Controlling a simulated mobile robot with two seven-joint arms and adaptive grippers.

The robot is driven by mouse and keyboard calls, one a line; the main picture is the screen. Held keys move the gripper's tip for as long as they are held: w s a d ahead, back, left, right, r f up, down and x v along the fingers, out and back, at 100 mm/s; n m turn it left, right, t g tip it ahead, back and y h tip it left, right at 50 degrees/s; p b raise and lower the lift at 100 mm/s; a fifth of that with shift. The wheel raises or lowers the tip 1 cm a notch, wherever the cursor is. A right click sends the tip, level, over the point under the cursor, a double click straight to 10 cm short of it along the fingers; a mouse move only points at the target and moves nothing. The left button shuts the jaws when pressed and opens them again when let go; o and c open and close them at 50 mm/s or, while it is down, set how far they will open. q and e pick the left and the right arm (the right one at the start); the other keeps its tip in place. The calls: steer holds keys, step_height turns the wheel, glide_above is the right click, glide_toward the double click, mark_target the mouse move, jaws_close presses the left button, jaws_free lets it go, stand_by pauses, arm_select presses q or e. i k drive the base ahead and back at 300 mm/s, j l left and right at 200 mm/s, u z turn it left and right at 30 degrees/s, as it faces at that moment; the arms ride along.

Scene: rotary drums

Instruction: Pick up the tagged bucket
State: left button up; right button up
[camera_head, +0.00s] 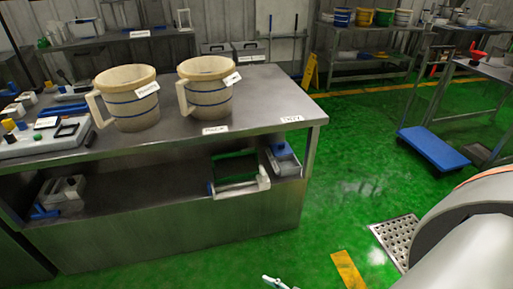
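Two beige buckets with blue bands and side handles stand upright, side by side, on the metal table. The left bucket (128,104) has a white tag (147,90) near its rim. The right bucket (208,92) also has a white tag (232,79) at its rim. The writing on both tags is too small to read.
The metal table (262,108) has bare room right of the buckets and clutter at left. Its lower shelf holds a green-and-white item (236,175). A blue platform (433,148) and a floor grate (392,236) lie on the green floor. A large pale rounded form fills the lower right.

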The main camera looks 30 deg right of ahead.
mark_target(129, 93)
steer(key=i+j, duration=0.3)
steer(key=i+j+z, duration=0.15)
steer(key=i+j, duration=0.4)
steer(key=j, duration=0.25)
steer(key=i+j+z, duration=0.15)
steer(key=i+j, duration=0.4)
steer(key=j, duration=0.25)
steer(key=i+j+z, duration=0.1)
steer(key=i+j, duration=0.15)
steer(key=j, duration=0.15)
steer(key=j+z, duration=0.1)
steer(key=j, duration=0.3)
steer(key=i+j+z, duration=0.15)
steer(key=j, duration=0.25)
steer(key=k+j+z, duration=0.15)
steer(key=j, duration=0.25)
steer(key=k+j+z, duration=0.2)
steer(key=k+j, duration=0.2)
steer(key=i+l+z, duration=0.1)
steer(key=l, duration=0.15)
steer(key=l+z, duration=0.15)
steer(key=i+l, duration=0.05)
